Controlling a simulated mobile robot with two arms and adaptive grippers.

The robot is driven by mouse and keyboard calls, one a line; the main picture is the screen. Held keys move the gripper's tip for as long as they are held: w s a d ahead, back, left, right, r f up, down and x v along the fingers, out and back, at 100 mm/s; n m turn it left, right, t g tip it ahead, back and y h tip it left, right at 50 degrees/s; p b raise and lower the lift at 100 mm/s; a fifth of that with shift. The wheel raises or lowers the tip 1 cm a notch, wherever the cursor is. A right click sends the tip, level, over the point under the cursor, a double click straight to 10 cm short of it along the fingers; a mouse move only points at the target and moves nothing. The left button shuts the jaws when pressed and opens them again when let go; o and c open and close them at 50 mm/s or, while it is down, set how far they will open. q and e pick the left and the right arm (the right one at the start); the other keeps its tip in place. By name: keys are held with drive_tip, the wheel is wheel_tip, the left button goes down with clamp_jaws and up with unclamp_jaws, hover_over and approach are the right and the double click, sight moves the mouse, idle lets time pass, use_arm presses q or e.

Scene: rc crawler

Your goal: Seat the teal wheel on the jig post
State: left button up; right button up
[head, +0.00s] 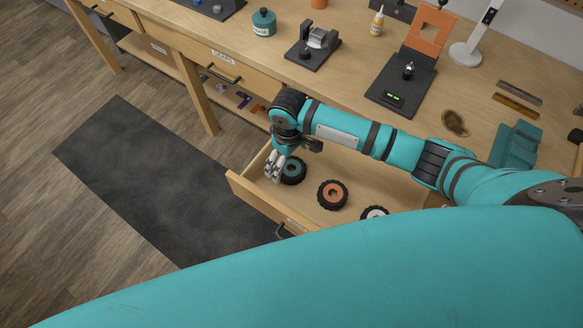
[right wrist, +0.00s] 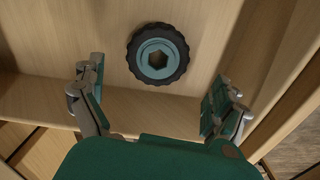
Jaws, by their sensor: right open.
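The teal wheel (head: 293,171), with a black tyre, lies flat in the open drawer (head: 253,196). In the right wrist view the teal wheel (right wrist: 144,60) shows its hub with a hexagonal hole. My right gripper (head: 274,168) reaches down into the drawer at the wheel's left side in the head view. In the right wrist view my right gripper (right wrist: 155,84) is open and empty, its fingers spread to either side of the wheel, which lies beyond them. A black plate (head: 387,94) on the bench carries a short upright post (head: 408,71). My left gripper is not in view.
An orange-hub wheel (head: 333,194) and a white-hub wheel (head: 375,212) lie in the same drawer. Drawer walls stand close around the gripper. On the bench are a grey bracket fixture (head: 315,43), a teal jar (head: 264,22), a glue bottle (head: 377,21) and a lamp (head: 466,52).

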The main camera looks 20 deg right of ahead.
sight(290, 167)
drive_tip(key=f, duration=0.3)
drive_tip(key=f+p, duration=0.1)
drive_tip(key=shift+d+f, duration=0.3)
drive_tip(key=shift+f, duration=0.3)
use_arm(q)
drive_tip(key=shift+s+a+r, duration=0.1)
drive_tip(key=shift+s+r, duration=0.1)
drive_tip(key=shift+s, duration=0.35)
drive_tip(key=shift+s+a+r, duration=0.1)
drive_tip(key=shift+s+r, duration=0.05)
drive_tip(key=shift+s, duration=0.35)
use_arm(e)
drive_tip(key=shift+c, duration=0.3)
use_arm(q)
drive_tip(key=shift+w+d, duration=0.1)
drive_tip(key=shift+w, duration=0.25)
use_arm(e)
drive_tip(key=c, duration=1.1)
